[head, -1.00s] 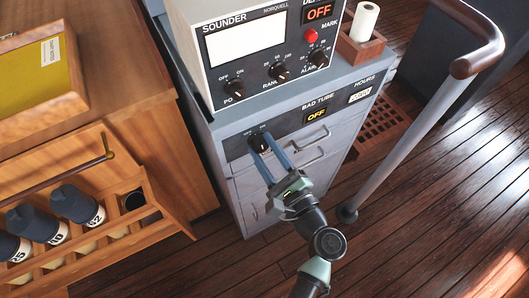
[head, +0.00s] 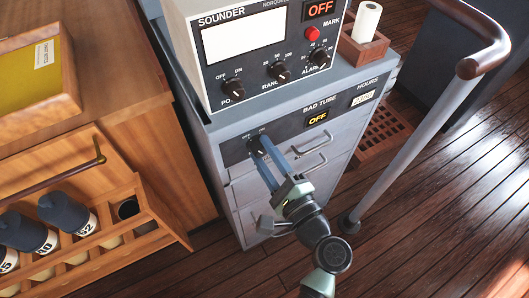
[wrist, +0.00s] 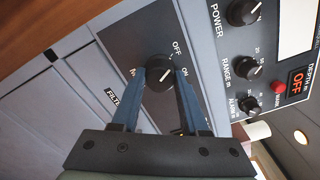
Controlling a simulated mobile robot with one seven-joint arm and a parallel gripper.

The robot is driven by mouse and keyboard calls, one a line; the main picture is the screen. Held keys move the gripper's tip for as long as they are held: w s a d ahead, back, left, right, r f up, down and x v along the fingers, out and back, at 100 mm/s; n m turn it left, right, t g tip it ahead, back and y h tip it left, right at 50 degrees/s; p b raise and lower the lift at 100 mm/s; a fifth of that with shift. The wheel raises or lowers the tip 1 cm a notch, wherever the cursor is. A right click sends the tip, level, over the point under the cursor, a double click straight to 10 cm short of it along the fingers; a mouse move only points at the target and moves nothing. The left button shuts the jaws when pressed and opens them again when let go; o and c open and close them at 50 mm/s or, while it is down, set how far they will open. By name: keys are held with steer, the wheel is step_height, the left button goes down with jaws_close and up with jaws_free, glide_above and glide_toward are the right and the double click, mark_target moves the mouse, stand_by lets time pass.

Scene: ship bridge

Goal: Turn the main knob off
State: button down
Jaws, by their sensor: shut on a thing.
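The main knob (head: 255,148) is a round black knob on the dark panel at the top of the grey cabinet front, below the sounder. It also shows between the fingers in the wrist view (wrist: 158,79). OFF and ON labels stand beside it; its white mark points to the upper right in the wrist view, but I cannot tell exactly which label it meets. My gripper (head: 259,146) is shut on the knob, with one blue finger on each side. The fingers hide part of the knob in the head view.
The sounder (head: 245,40) stands on the cabinet (head: 222,180), with several knobs close above my gripper. Drawer handles (head: 312,162) stick out at right. A handrail (head: 425,140) rises further right. A wooden rack (head: 125,235) with several dark-capped items is at left.

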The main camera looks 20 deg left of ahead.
steer(key=shift+f, duration=0.1)
steer(key=shift+c, duration=2.1)
jaws_free()
steer(key=v, duration=1.3)
steer(key=shift+b, duration=0.3)
